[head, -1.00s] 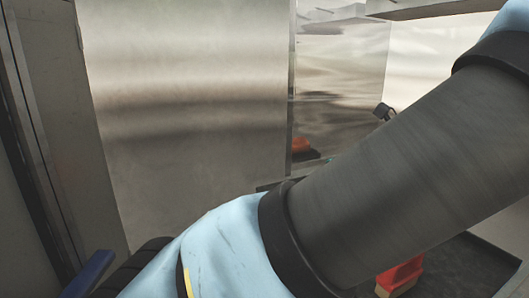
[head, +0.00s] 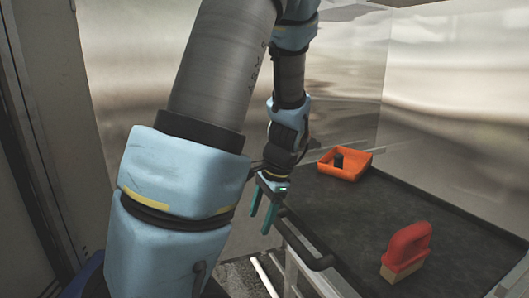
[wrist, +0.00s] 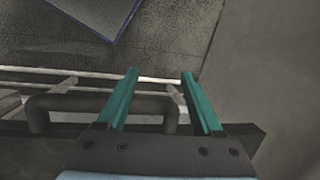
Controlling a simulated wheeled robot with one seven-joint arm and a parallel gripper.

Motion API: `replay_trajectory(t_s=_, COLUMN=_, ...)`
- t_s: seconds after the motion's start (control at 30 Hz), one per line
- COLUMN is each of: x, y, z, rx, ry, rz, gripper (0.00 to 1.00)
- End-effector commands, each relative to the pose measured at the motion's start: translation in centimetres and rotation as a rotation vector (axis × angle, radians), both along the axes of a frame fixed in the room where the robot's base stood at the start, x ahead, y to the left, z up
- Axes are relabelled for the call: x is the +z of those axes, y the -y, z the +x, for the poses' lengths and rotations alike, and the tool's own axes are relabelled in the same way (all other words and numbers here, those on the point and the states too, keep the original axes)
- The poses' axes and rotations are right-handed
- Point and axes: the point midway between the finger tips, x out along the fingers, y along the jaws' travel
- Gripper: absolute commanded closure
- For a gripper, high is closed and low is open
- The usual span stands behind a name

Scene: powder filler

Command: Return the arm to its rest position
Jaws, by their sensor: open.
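My gripper (head: 263,214) hangs at the end of my blue and grey arm, at the left edge of a dark-topped cart in the head view. Its two teal fingers point down and stand apart with nothing between them. In the wrist view the open fingers (wrist: 158,72) reach out over the cart's edge, with dark floor beyond. My arm comes down from the top middle of the head view, and its large near link hides part of the wall behind.
The dark cart top (head: 345,215) carries an orange tray (head: 357,172) holding a small dark item, and a red-handled brush (head: 406,250). A dark cart handle (head: 305,248) runs beside my gripper; it also shows in the wrist view (wrist: 75,101). Metal walls stand behind.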

Motion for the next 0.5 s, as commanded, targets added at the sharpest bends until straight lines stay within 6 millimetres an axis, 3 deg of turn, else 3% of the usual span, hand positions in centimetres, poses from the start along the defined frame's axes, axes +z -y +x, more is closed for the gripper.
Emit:
replay_trajectory(t_s=0.3, x=-0.8, y=-3.7, z=-3.4, rx=0.569, ry=0.099, rz=-0.245, gripper=0.32)
replay_trajectory(t_s=0.5, x=-0.6, y=-5.3, z=-4.9, rx=0.826, ry=0.162, rz=-0.327, gripper=0.32)
